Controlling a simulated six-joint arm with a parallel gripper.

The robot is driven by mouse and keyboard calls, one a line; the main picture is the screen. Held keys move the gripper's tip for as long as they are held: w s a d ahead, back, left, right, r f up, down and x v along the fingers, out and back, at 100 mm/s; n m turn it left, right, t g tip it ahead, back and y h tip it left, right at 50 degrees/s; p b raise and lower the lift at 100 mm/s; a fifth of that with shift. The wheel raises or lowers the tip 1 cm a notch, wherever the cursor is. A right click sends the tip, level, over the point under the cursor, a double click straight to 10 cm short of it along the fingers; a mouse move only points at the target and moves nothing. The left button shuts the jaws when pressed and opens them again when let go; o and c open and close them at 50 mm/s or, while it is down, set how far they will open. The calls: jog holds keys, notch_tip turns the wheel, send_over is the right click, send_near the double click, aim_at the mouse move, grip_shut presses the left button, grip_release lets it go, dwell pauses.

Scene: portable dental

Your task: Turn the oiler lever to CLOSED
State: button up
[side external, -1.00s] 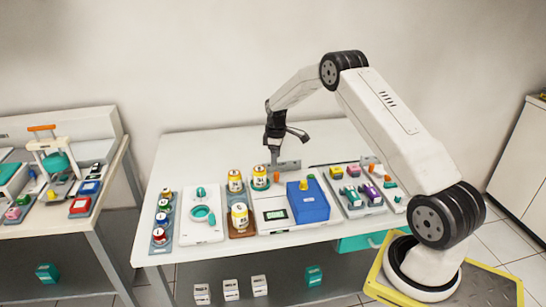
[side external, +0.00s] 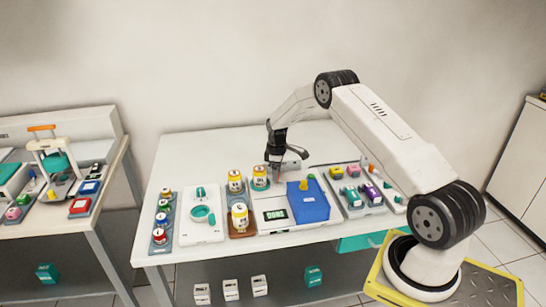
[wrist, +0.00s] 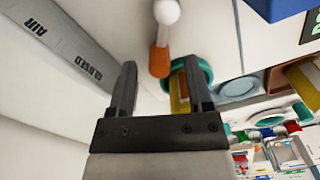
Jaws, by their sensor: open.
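The oiler lever (wrist: 160,58) shows in the wrist view as an orange handle with a white round end at the top of the picture. A grey panel (wrist: 75,45) beside it on the left carries the words AIR and CLOSED. My gripper (wrist: 160,68) is open, and the orange handle's tip appears between its two fingertips. I cannot tell whether the fingers touch it. In the side view my gripper (side external: 274,172) is low at the back of the white unit, and the lever is hidden behind it.
A yellow can with a teal rim (wrist: 178,90) shows behind the right finger. In the side view, yellow cans (side external: 236,181) stand left of my gripper.

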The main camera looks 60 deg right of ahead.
aim_at(285, 178)
jog(key=shift+f, duration=0.75)
grip_shut()
jog(key=shift+m, duration=0.3)
jog(key=d+m, duration=0.1)
jog(key=m, duration=0.1)
jog(key=d+m, duration=0.1)
jog(key=m, duration=0.1)
jog(key=shift+m, duration=0.3)
jog(key=m, duration=0.1)
jog(key=d+m, duration=0.1)
jog(key=m, duration=0.1)
jog(key=s+m, duration=0.1)
jog(key=m, duration=0.1)
jog(key=shift+d, duration=0.25)
